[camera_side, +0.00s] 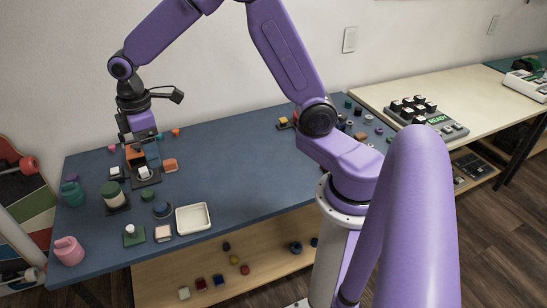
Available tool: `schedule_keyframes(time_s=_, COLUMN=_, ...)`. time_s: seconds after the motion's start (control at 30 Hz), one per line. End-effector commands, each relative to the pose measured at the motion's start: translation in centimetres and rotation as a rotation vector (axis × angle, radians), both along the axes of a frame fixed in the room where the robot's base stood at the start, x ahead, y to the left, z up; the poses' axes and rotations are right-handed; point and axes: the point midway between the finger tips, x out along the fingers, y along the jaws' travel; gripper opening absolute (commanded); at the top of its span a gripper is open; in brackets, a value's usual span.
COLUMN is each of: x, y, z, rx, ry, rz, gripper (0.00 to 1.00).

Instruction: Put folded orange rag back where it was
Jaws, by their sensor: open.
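My gripper (138,141) hangs over the left part of the blue table, pointing down with its jaws open. An orange piece (135,157) stands right below it, beside a blue block (152,156); whether the jaws touch either is too small to tell. Another flat orange piece (170,165) lies on the table just right of the blue block, apart from my gripper. Which of the two orange pieces is the folded rag, I cannot tell for sure.
A pink jug (69,250) and a teal jug (73,194) stand at the left. The blue table's middle (245,165) is clear.

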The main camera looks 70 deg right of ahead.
Motion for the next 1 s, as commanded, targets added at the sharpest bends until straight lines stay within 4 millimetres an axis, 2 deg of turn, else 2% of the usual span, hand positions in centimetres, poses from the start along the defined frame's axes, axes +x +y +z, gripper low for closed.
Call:
schedule_keyframes(time_s=0.03, x=-2.2, y=0.7, z=0.8, rx=0.002, ry=-0.003, rz=0.017, gripper=0.68)
schedule_keyframes(time_s=0.1, x=-5.2, y=1.5, z=1.6, rx=0.004, ry=-0.005, rz=0.033, gripper=0.68)
schedule_keyframes(time_s=0.27, x=-12.2, y=2.1, z=3.0, rx=0.008, ry=-0.006, rz=0.07, gripper=0.68)
schedule_keyframes(time_s=0.4, x=-18.2, y=1.3, z=3.6, rx=0.012, ry=-0.007, rz=0.102, gripper=0.68)
schedule_keyframes(time_s=0.6, x=-25.3, y=-1.0, z=3.5, rx=0.017, ry=-0.005, rz=0.142, gripper=0.68)
schedule_keyframes(time_s=0.7, x=-27.5, y=-2.1, z=3.2, rx=0.018, ry=-0.005, rz=0.156, gripper=0.68)
schedule_keyframes(time_s=0.8, x=-28.7, y=-2.9, z=3.0, rx=0.018, ry=-0.004, rz=0.163, gripper=0.68)
schedule_keyframes(time_s=1.0, x=-29.3, y=-3.2, z=2.9, rx=0.018, ry=-0.003, rz=0.165, gripper=0.68)
